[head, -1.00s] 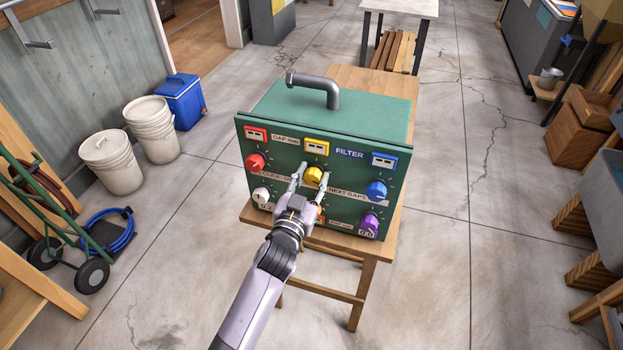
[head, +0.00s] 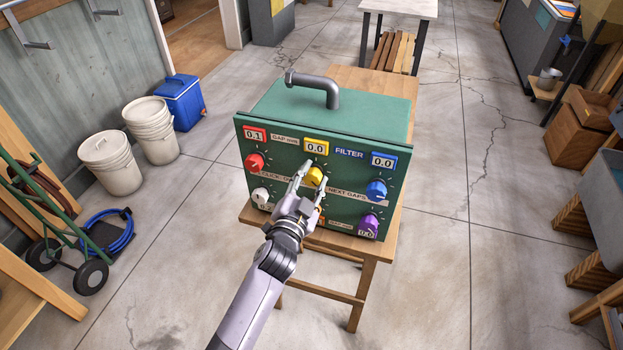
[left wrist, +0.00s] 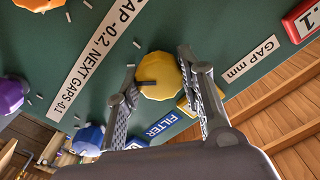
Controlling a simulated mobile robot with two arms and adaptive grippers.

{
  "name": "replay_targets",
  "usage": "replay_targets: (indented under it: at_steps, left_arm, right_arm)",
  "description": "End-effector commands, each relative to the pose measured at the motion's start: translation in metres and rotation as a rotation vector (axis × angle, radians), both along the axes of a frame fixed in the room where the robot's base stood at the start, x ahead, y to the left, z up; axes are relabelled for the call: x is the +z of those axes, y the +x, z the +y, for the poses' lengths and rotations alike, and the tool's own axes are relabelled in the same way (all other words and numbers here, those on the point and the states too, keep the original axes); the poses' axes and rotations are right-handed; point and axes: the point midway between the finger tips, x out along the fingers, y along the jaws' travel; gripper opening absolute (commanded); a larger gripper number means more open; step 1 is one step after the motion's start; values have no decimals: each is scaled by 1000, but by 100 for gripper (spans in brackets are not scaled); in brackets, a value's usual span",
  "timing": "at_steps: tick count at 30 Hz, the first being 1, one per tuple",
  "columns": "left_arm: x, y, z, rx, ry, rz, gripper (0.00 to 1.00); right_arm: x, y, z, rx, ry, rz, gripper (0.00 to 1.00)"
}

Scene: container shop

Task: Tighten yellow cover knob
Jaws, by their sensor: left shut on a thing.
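A green box (head: 330,110) with a grey pipe handle stands on a small wooden table. The yellow knob (head: 316,176) is at the upper middle of its front panel, below a yellow-framed display (head: 316,148) reading 0.0. My left gripper (head: 312,174) is shut on this knob, one finger on each side. In the left wrist view the yellow knob (left wrist: 160,78) sits between the two fingers (left wrist: 156,70), with a dark pointer mark on its face. The gripper partly covers the lower middle of the panel. My right gripper is not in view.
Red (head: 255,161), white (head: 261,196), blue (head: 376,190) and purple (head: 369,224) knobs sit around the yellow one. The red-framed display reads 0.1, the blue-framed one 0.0. The wooden table (head: 392,224) has clear floor around it.

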Motion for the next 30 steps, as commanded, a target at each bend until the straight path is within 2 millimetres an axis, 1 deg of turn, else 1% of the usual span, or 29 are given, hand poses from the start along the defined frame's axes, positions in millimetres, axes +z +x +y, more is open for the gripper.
replay_targets:
  at_steps: [8, 9, 18, 26, 30]
  left_arm:
    - [0, 0, 0, 0, 1, 0, 8]
    - [0, 0, 0, 0, 1, 0, 36]
    - [0, 0, 0, 0, 0, 0, 56]
    - [0, 0, 0, 0, 0, 0, 56]
    - [-1, -6, 2, 1, 0, 1, 56]
  right_arm:
    - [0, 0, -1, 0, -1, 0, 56]
    - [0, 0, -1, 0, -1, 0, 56]
    - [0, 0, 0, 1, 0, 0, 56]
    - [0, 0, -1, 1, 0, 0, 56]
    - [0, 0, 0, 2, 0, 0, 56]
